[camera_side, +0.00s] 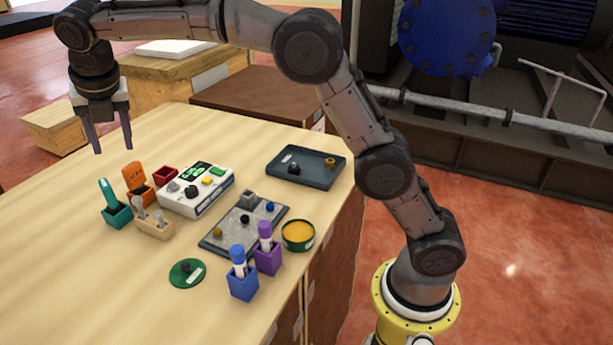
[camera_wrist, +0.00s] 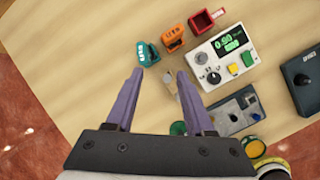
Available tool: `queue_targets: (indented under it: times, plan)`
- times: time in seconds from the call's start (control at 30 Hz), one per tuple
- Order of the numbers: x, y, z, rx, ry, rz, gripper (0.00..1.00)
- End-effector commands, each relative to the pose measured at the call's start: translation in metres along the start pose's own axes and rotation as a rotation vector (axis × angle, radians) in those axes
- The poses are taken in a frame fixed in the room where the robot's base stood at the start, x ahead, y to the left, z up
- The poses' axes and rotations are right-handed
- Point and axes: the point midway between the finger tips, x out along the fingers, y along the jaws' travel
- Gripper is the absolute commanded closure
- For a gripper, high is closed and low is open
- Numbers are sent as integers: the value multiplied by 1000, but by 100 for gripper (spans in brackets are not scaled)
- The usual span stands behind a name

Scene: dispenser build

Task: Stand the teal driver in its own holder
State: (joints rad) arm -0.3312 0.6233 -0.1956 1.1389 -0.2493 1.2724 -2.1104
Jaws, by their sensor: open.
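The teal driver (camera_side: 106,193) stands in the teal holder (camera_side: 118,217) at the left of the group on the table, handle up and leaning slightly left in the side view. In the wrist view the teal holder and driver (camera_wrist: 147,53) overlap near the top, just beyond my left finger; I cannot separate them clearly there. My gripper (camera_side: 113,148) is open and empty, raised above the table behind the teal holder in the side view. Its two purple fingers (camera_wrist: 160,72) are spread apart and touch nothing.
Close by are an orange holder (camera_side: 137,192), a red box (camera_side: 165,175), a wooden holder with pale pieces (camera_side: 155,228) and a meter (camera_side: 197,190). Farther right are a grey fixture (camera_side: 232,236), dark tray (camera_side: 300,178), green bowl (camera_side: 298,236), and blue (camera_side: 243,283) and purple holders (camera_side: 267,257).

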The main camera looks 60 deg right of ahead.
Motion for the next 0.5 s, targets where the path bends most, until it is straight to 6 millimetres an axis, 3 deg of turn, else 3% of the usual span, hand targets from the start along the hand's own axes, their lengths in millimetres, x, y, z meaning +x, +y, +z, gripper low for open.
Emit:
queue_targets:
  times: [0.03,0.2,0.37,0.5]
  plan:
    - [-17,-19,1,109,1,10,47]
    - [-56,-84,-12,534,21,37,47]
    - [-83,-146,-38,938,45,59,47]
    - [-97,-199,-71,1294,72,76,47]
